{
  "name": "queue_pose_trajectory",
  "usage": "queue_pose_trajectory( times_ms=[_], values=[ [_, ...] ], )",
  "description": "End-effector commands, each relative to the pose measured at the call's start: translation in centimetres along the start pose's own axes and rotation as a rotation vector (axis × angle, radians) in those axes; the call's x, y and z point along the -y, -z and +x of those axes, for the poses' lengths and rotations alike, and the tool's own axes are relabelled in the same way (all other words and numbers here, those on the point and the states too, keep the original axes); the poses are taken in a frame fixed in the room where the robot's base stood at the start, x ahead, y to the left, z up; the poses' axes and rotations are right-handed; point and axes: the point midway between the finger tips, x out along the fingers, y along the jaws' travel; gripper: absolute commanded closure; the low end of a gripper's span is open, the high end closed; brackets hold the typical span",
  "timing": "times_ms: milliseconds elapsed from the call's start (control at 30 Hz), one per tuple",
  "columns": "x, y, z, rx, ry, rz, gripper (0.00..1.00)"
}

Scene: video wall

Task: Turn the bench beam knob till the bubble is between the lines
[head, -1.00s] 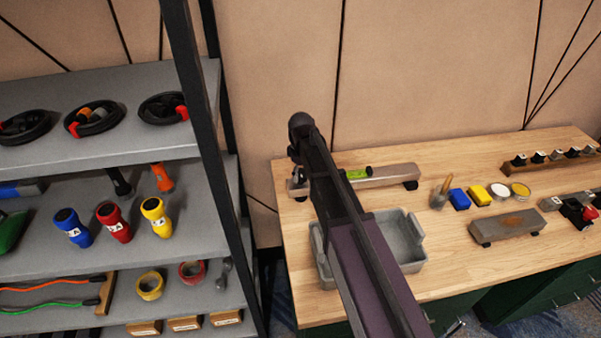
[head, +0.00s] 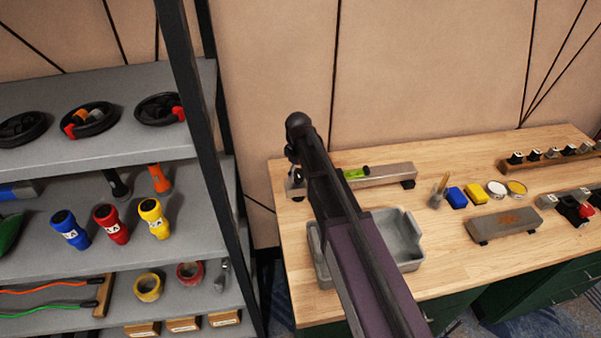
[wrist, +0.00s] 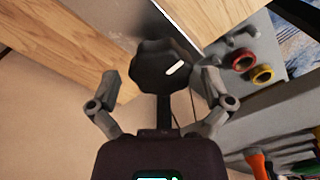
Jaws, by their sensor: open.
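The beam (head: 392,174) is a grey bar on dark feet at the back left of the wooden bench. Its bright green bubble vial (head: 358,174) shows just right of my arm; the bubble and lines are too small to read. The dark lobed knob (wrist: 160,58) with a white mark shows in the wrist view. My gripper (wrist: 160,76) is open, with one finger on each side of the knob and visible gaps between. I cannot tell how far the knob reaches between the fingertips. In the head view my arm hides the knob.
A grey tray (head: 405,263) stands in front of the beam, partly behind my arm. A shelf rack (head: 110,150) with torches and tape stands left. Blocks, tins and a second grey bar (head: 504,225) lie on the right of the bench.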

Motion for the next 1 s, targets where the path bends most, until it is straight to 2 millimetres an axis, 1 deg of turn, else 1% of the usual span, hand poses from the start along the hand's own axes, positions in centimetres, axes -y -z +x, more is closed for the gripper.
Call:
queue_pose_trajectory(
  times_ms=[167,367,567,1000],
  values=[
    [0.04,-0.01,0.01,0.0,0.001,0.01,0.0],
    [0.05,-0.01,0.01,0.0,0.0,0.062,0.0],
    [0.05,-0.01,0.01,0.001,0.0,0.166,0.0],
    [0.05,-0.01,0.01,0.001,-0.002,0.454,0.0]
  ],
)
